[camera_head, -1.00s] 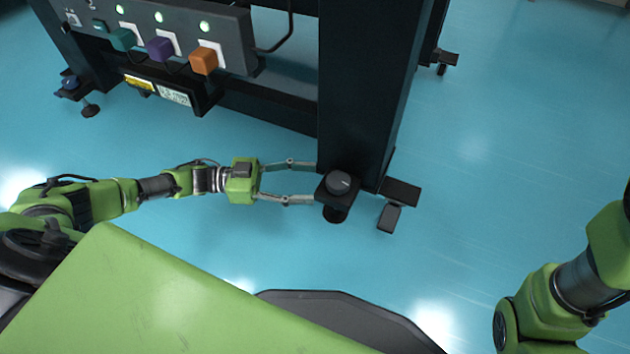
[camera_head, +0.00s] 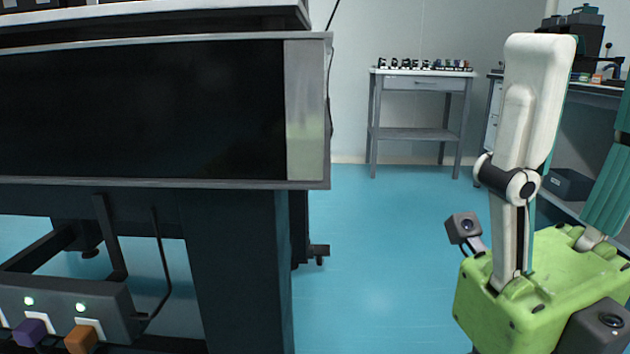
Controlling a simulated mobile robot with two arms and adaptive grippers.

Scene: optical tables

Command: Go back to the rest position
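My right gripper (camera_head: 585,115) stands large at the right edge, pointing up. Its green body is at the bottom, with a pale finger on the left and a teal-faced finger cut off by the picture's edge. The fingers are apart, and I see nothing between them. My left gripper is not in view.
A dark optical table (camera_head: 240,240) fills the left side. A small grey table (camera_head: 418,133) with small parts stands at the back. Blue floor (camera_head: 375,260) is clear between.

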